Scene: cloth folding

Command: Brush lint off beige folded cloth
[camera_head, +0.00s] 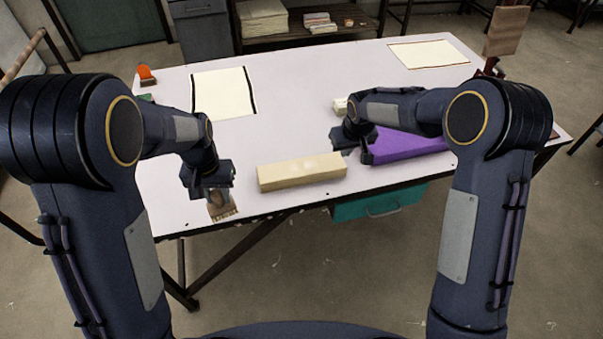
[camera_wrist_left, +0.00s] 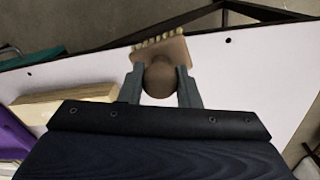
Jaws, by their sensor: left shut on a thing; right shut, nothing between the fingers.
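The beige folded cloth (camera_head: 302,174) lies as a long block near the table's front edge, with pale specks on its top. It also shows in the left wrist view (camera_wrist_left: 62,102), left of the gripper. My left gripper (camera_head: 212,192) is shut on a brush (camera_head: 221,208), left of the cloth and apart from it. In the left wrist view the brush (camera_wrist_left: 165,62) has a brown handle between the fingers and pale bristles pointing away. My right gripper (camera_head: 345,143) is right of the cloth's far end, close to a purple cloth; its fingers are mostly hidden.
The purple folded cloth (camera_head: 405,146) lies right of the beige one, partly behind my right arm. A small pale block (camera_head: 340,105) sits behind the right gripper. A black-edged white sheet (camera_head: 223,92) and another sheet (camera_head: 428,54) lie farther back. The table (camera_head: 290,110) is clear in the middle.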

